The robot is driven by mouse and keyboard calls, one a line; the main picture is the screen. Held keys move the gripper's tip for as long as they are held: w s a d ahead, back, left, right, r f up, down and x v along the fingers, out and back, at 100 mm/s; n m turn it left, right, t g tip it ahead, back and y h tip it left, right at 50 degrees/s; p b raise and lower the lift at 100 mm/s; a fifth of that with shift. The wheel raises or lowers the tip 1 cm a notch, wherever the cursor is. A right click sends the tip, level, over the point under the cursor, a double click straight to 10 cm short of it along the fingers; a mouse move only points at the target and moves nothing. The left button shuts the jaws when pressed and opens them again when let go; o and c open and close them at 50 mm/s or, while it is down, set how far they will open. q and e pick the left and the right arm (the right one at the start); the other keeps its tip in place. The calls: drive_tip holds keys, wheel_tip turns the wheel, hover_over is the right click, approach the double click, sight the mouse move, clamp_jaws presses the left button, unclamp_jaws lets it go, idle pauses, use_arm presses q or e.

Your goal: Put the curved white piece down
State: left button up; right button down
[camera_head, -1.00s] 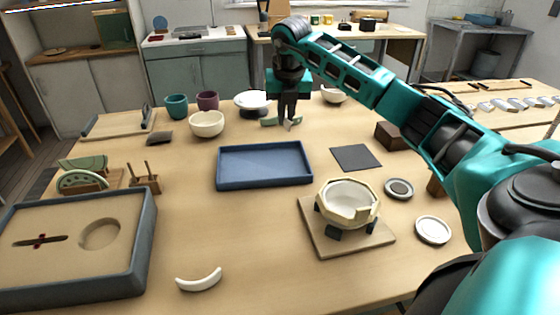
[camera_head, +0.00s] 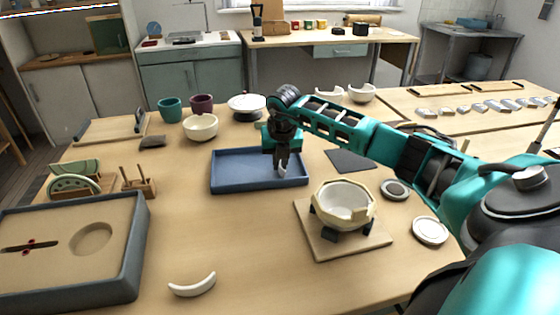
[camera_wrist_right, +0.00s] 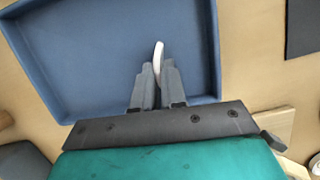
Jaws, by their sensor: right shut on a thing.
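My right gripper (camera_head: 283,168) is over the blue tray (camera_head: 228,184), pointing down, and shut on a thin white piece. In the right wrist view, the white piece (camera_wrist_right: 158,58) stands out edge-on between the fingertips (camera_wrist_right: 157,72), with the tray floor behind it. Its curve does not show from there, and I cannot tell whether it touches the floor. Another curved white piece (camera_head: 192,285) lies alone on the near part of the table. My left gripper is not in view.
A cracked cream bowl (camera_head: 342,202) sits in a stand on a board right of the tray. A dark flat mat (camera_head: 350,160) lies behind that. A large grey-blue tray (camera_head: 130,250) stands at left. Cups and a white bowl (camera_head: 200,127) stand behind.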

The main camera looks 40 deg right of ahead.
drive_tip(key=shift+f, duration=0.1)
drive_tip(key=c, duration=1.2)
unclamp_jaws()
drive_tip(key=p+v, duration=0.1)
drive_tip(key=v, duration=1.1)
drive_tip(key=shift+r, duration=0.2)
